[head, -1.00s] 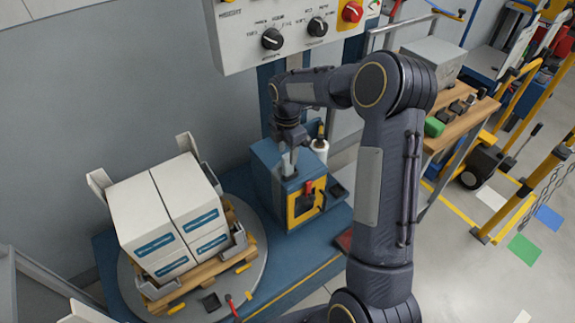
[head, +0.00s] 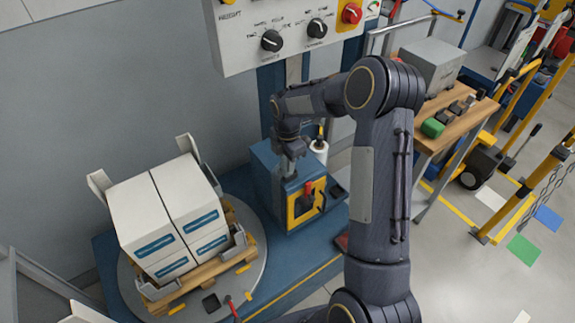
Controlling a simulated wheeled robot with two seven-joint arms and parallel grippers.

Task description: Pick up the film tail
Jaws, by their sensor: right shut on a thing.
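My right gripper (head: 288,164) points down at the top of the blue box with a yellow front panel (head: 304,200), beside the wrapping machine's mast. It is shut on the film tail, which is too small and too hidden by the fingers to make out. A white film roll (head: 319,147) shows just right of the gripper, partly behind my wrist. My left gripper is not in view.
White cartons (head: 143,213) stand on a wooden pallet (head: 205,272) on the round grey turntable (head: 258,284) at left. A control panel (head: 290,30) hangs above my right forearm. A wooden bench (head: 462,125) stands at right.

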